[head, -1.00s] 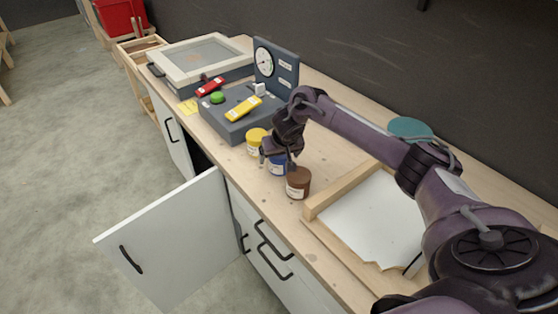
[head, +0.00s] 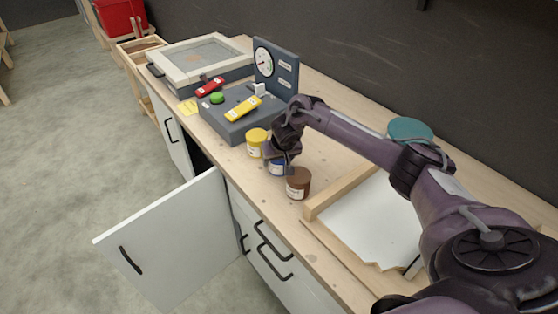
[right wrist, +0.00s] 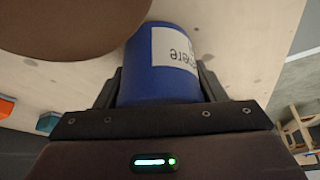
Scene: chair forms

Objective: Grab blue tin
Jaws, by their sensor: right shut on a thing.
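The blue tin (head: 276,169) stands on the wooden worktop between a yellow tin (head: 256,143) and a brown tin (head: 298,183). My right gripper (head: 280,163) comes down over it from above and hides most of it in the head view. In the right wrist view the blue tin (right wrist: 160,65), with a white label, sits between the two fingers of the right gripper (right wrist: 160,85), which is shut on it. I cannot tell whether the tin is clear of the worktop. My left gripper is not in view.
The brown tin is close beside the gripper. A wooden frame with a white sheet (head: 370,222) lies to the right. A grey control box (head: 236,112) with a gauge stands behind the yellow tin. A white cabinet door (head: 175,240) hangs open in front.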

